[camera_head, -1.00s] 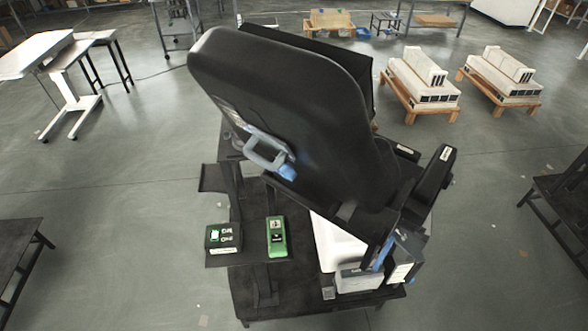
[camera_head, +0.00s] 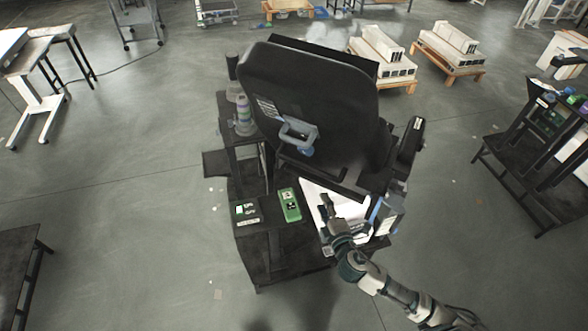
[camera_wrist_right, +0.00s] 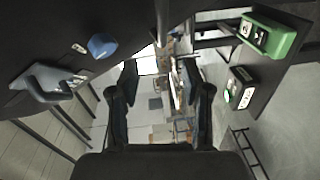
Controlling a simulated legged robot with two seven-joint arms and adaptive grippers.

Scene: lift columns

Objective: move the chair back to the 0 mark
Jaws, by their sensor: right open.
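The black chair (camera_head: 310,95) stands in the middle of the head view with the rear of its backrest facing me. A grey handle (camera_head: 298,133) with a blue knob (camera_head: 307,151) is on the backrest. The handle (camera_wrist_right: 45,85) and blue knob (camera_wrist_right: 102,46) also show at the left of the right wrist view. My right gripper (camera_head: 328,207) is below and right of the handle in the head view, apart from it. Its fingers (camera_wrist_right: 158,85) are open with nothing between them. No 0 mark is legible. My left gripper is out of view.
A green device (camera_head: 290,205) and a black box with a lit display (camera_head: 245,211) sit on a low shelf left of my right gripper. A dark table (camera_head: 555,203) stands at the right, another (camera_head: 18,262) at the lower left. Open floor lies left of the chair.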

